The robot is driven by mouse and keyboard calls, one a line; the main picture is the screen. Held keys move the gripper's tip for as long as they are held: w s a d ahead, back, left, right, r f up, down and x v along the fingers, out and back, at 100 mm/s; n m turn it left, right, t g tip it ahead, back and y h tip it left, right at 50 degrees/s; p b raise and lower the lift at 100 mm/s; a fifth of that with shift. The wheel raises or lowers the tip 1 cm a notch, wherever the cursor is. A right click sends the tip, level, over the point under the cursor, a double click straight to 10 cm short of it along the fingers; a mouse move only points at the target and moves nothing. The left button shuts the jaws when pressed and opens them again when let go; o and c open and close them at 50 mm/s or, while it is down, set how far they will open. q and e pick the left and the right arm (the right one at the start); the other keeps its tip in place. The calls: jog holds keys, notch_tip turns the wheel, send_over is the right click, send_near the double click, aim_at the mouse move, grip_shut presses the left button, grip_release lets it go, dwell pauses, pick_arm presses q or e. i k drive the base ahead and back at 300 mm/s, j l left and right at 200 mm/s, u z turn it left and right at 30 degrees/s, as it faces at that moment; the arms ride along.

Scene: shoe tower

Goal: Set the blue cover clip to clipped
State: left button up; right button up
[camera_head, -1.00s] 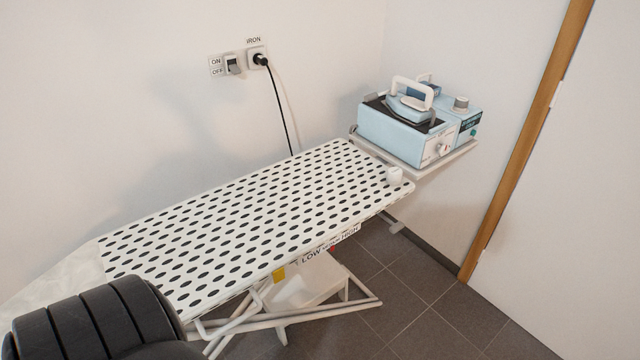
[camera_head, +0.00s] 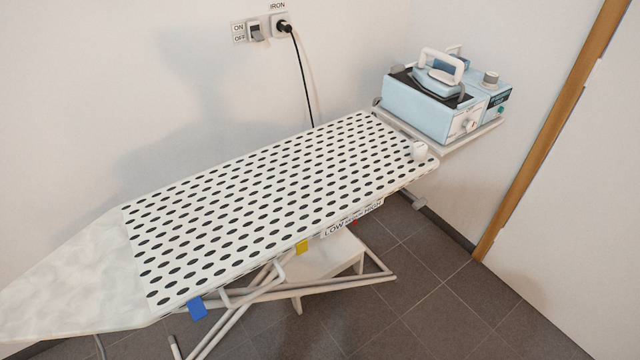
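The blue cover clip (camera_head: 198,308) hangs at the near edge of the ironing board, towards its left part, just below the dotted cover (camera_head: 260,210). It is small, and I cannot tell from this view whether it is clipped. Neither of my grippers shows in the head view.
A yellow tab (camera_head: 302,247) and a LOW to HIGH label (camera_head: 352,218) are on the board's near edge. A steam iron (camera_head: 436,80) sits on its light blue station (camera_head: 428,115) at the board's far right end. A wall switch (camera_head: 256,31) and plugged cord are behind. Tiled floor (camera_head: 420,310) is clear at front right.

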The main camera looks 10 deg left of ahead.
aim_at(197, 310)
jog(key=u, duration=1.25)
